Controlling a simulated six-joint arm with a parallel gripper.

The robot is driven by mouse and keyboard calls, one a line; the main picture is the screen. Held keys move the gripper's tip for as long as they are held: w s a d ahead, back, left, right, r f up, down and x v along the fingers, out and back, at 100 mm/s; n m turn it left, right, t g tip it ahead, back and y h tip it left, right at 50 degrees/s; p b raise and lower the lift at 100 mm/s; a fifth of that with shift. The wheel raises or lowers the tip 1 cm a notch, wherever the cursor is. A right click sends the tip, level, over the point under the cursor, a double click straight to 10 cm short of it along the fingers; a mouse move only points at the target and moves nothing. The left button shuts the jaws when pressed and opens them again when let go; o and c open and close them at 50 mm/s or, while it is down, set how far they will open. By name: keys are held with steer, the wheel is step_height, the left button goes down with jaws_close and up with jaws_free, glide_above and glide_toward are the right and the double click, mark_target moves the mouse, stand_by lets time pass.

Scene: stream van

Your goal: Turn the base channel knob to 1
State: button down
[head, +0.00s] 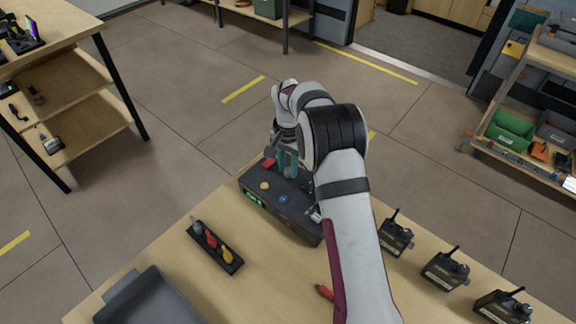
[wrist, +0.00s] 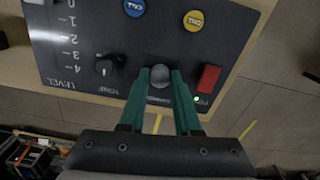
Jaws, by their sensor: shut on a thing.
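The dark base station box (head: 265,202) sits on the wooden table, partly behind my arm. In the wrist view its panel (wrist: 85,25) appears upside down. My gripper (head: 287,166) is over the panel, pointing down. Its green fingers (wrist: 160,82) are shut on a round grey knob (wrist: 158,73). The label beside this knob is partly covered and unreadable, and I cannot tell which number the knob points to. A smaller black knob (wrist: 104,66) marked TONE is beside it, apart from the fingers.
The panel has a red switch (wrist: 208,77), a blue button (wrist: 134,7), a yellow button (wrist: 193,20) and a LEVEL scale. A black rack (head: 215,246) with coloured items and a grey tray (head: 150,300) are at left. Several radios (head: 445,269) stand at right; a red item (head: 324,291) lies near my arm.

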mark_target(288, 170)
steer(key=n, duration=0.5)
steer(key=shift+n, duration=0.3)
steer(key=n, duration=0.5)
steer(key=shift+n, duration=0.4)
steer(key=c, duration=0.6)
jaws_free()
steer(key=shift+r, duration=0.1)
step_height(288, 170, up, 16)
